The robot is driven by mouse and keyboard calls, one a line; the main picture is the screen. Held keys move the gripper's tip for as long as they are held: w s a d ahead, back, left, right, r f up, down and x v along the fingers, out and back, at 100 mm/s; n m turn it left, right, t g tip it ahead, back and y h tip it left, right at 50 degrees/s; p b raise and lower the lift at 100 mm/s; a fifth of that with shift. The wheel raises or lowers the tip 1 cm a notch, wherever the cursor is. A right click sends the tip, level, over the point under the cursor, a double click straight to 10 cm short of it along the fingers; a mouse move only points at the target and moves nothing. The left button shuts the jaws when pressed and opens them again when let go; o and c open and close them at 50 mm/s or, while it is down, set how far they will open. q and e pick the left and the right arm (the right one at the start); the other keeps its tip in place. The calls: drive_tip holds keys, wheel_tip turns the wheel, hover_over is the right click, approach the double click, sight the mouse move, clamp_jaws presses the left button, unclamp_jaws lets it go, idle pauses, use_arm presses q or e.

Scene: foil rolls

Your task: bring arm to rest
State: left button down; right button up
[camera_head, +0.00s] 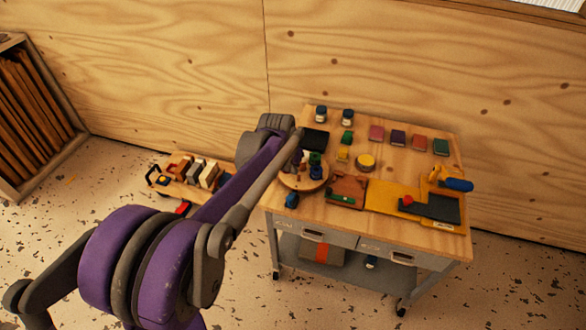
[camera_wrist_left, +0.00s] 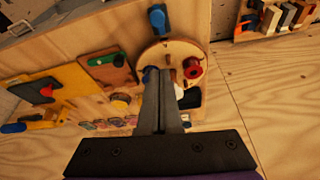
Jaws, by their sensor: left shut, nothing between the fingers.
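My left arm (camera_head: 258,165) reaches in from the lower left, its wrist end over the left edge of the workbench. In the wrist view my left gripper (camera_wrist_left: 162,72) has its two fingers together, with nothing between them. The fingers overlap the round wooden board (camera_wrist_left: 168,48) in that view; I cannot tell the gap. The round board also shows in the head view (camera_head: 294,184), carrying small coloured rolls. A red roll (camera_wrist_left: 193,68) stands to the right of the fingers. The fingers hide part of the board. My right gripper is not in view.
The workbench (camera_head: 440,243) also holds a yellow mat (camera_head: 382,196) with a dark pad, a brown tray (camera_head: 348,184), jars (camera_head: 321,112) and coloured blocks (camera_head: 376,133). A low surface with tools (camera_head: 178,183) is left of it. A slatted rack (camera_head: 35,115) stands far left.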

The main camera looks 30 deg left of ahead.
use_arm(q)
drive_tip(key=s+d+r+p, duration=0.1)
drive_tip(key=s+d, duration=0.3)
drive_tip(key=s, duration=0.4)
drive_tip(key=s+d+r+t+p, duration=0.1)
drive_tip(key=s+d+r+p, duration=0.1)
drive_tip(key=s+d, duration=0.3)
drive_tip(key=s+d+r+m+p, duration=0.1)
drive_tip(key=s+d, duration=0.3)
drive_tip(key=s, duration=0.7)
drive_tip(key=shift+d+r+p, duration=0.3)
drive_tip(key=shift+d+p, duration=0.1)
drive_tip(key=shift+p, duration=0.4)
